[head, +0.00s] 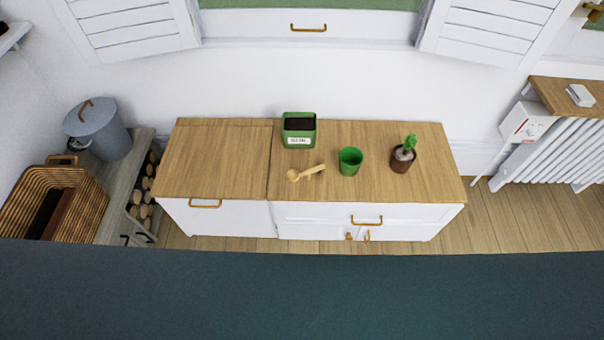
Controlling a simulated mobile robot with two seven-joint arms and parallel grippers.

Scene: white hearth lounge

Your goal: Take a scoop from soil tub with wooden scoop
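A green square soil tub (299,130) with dark soil inside and a white label on its front stands near the back of the wooden cabinet top. A light wooden scoop (306,173) lies on the cabinet top in front of the tub, with its round bowl end to the left and its handle to the right. The scoop and the tub are apart. Neither of my grippers shows in the head view.
The wooden cabinet top (220,160) is clear on its left half. A green pot (350,161) stands right of the scoop, and a potted cactus (403,155) stands farther right. A dark surface (300,295) fills the foreground. White shutters (130,28) flank the window behind.

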